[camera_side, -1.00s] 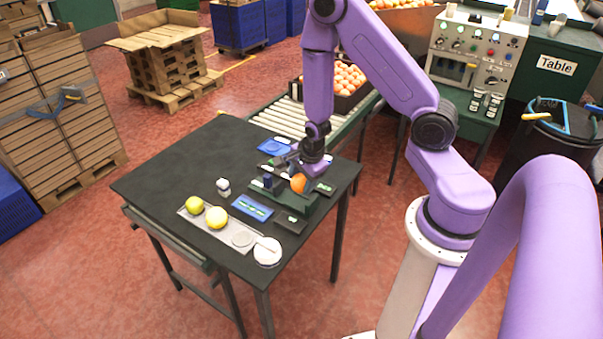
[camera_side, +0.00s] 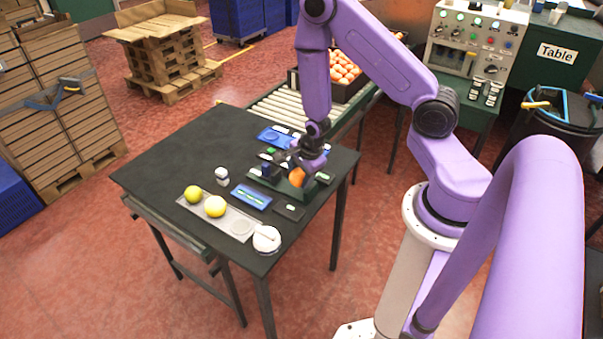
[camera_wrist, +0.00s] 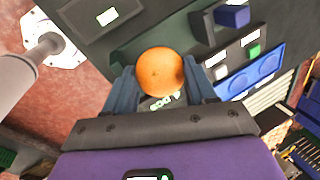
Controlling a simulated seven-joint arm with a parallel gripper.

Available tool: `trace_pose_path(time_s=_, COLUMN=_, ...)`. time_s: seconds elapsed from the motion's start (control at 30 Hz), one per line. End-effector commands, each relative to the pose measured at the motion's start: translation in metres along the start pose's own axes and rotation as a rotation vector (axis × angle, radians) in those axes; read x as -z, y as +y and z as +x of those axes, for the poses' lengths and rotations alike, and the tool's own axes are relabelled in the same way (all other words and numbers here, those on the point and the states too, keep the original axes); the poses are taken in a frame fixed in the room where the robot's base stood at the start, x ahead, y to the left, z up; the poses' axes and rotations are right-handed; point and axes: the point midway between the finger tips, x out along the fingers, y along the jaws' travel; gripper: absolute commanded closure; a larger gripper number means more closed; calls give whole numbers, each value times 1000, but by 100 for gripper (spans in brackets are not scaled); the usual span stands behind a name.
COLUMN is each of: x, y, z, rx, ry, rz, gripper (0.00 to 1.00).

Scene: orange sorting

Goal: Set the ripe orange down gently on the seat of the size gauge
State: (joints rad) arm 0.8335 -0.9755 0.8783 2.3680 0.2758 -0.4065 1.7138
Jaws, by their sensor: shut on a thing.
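The ripe orange (camera_side: 297,176) shows at the dark green size gauge (camera_side: 293,189) near the right side of the black table. My gripper (camera_side: 303,165) points down over the gauge with its fingers around the orange. In the wrist view the orange (camera_wrist: 160,71) sits between the two blue-grey fingers (camera_wrist: 162,92), which are shut on it. The gauge body (camera_wrist: 150,47) shows behind the orange in the wrist view. The orange hides the seat, and I cannot tell whether it touches it.
Two yellow-green fruits (camera_side: 215,206) sit on a pale tray (camera_side: 240,226) at the front left. A white round dish (camera_side: 267,239), a small white container (camera_side: 222,176) and a blue panel (camera_side: 251,197) are near. A blue tray (camera_side: 275,136) lies behind the gauge. The table's left part is clear.

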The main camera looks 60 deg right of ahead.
Motion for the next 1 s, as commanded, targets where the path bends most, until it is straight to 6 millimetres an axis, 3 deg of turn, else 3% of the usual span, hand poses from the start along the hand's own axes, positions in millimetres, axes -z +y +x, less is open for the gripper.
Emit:
trace_pose_path(time_s=0.03, x=-4, y=8, z=21, rx=-18, ry=6, rz=-16, gripper=76)
trace_pose_path(time_s=1.0, x=-4, y=10, z=27, rx=-19, ry=6, rz=-17, gripper=76)
